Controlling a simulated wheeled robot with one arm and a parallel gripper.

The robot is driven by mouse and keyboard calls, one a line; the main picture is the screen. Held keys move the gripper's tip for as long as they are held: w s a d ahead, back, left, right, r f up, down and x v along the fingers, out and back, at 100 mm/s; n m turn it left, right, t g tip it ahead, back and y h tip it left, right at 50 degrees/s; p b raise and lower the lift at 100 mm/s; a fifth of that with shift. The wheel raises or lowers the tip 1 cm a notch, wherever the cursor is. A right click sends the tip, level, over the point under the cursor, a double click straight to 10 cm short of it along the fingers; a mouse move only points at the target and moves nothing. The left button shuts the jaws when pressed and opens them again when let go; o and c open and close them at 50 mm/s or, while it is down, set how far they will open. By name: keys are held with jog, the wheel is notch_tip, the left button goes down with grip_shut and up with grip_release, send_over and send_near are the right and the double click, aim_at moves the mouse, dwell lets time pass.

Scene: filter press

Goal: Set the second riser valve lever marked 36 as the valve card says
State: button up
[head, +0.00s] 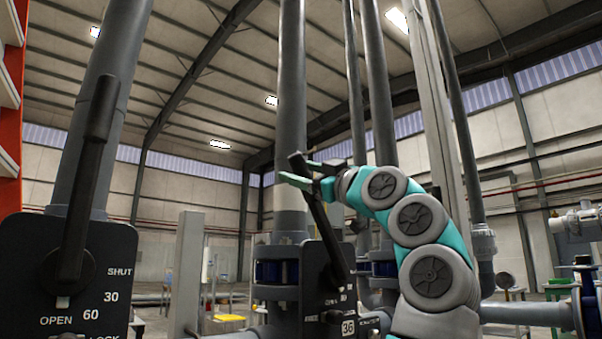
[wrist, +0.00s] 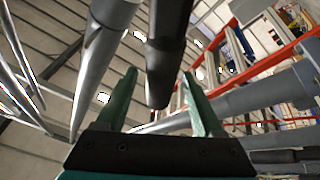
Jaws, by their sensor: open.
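The second riser's black valve lever (head: 320,215) rises from its dark dial plate (head: 318,275) and leans to the upper left. A tag marked 36 (head: 348,328) sits low on that valve. The plate's scale is too small and partly covered to read. My gripper (head: 294,170) is open at the lever's upper end, with one green finger on each side of it. In the wrist view the lever (wrist: 167,45) passes between the two fingers (wrist: 160,75); I cannot tell whether they touch it. No valve card is readable in either view.
At the left, a nearer valve has a black lever (head: 85,180) standing almost upright on a plate (head: 25,270) marked SHUT, 30, 60, OPEN and LOCK. Grey riser pipes (head: 291,80) stand close around my arm. An orange rack (head: 12,90) is at the far left.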

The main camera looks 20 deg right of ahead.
jog(key=b+v, duration=0.1)
jog(key=v, duration=0.6)
jog(key=shift+s+d+f+b, duration=0.1)
jog(key=shift+s+f+b, duration=0.1)
jog(key=shift+b, duration=0.2)
